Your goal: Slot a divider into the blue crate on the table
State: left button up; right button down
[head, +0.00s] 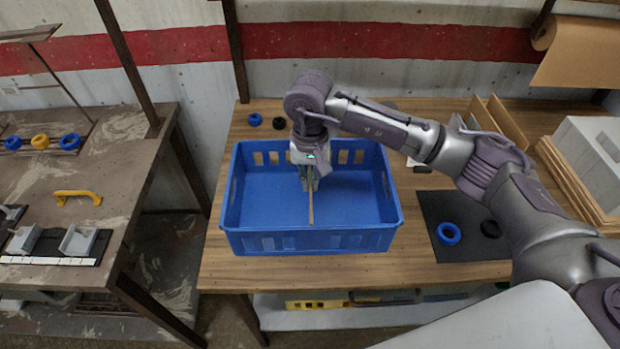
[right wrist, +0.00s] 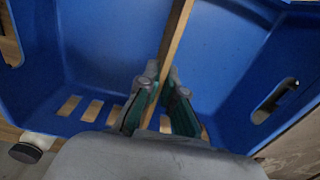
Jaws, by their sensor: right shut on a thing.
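The blue crate (head: 262,242) stands on the wooden table, open at the top, with slotted walls. A thin tan divider (head: 310,207) shows nearly edge-on inside the middle of the crate, running front to back. My right gripper (head: 312,184) reaches down into the crate and is shut on the divider. In the right wrist view the divider (right wrist: 177,32) passes between the fingers (right wrist: 163,92), with the blue crate (right wrist: 95,45) around it. Whether the divider's lower edge touches the crate floor or sits in a slot I cannot tell. My left gripper is out of view.
A dark mat (head: 432,204) right of the crate holds a blue ring (head: 448,233) and a black ring (head: 491,228). Small rings (head: 254,119) lie behind the crate. Tan boards (head: 507,124) and a grey box (head: 590,150) stand at the right. A separate bench (head: 120,150) is at left.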

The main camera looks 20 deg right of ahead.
jog(key=shift+f, duration=0.4)
jog(key=c, duration=1.2)
grip_release()
jog(key=shift+c, duration=0.2)
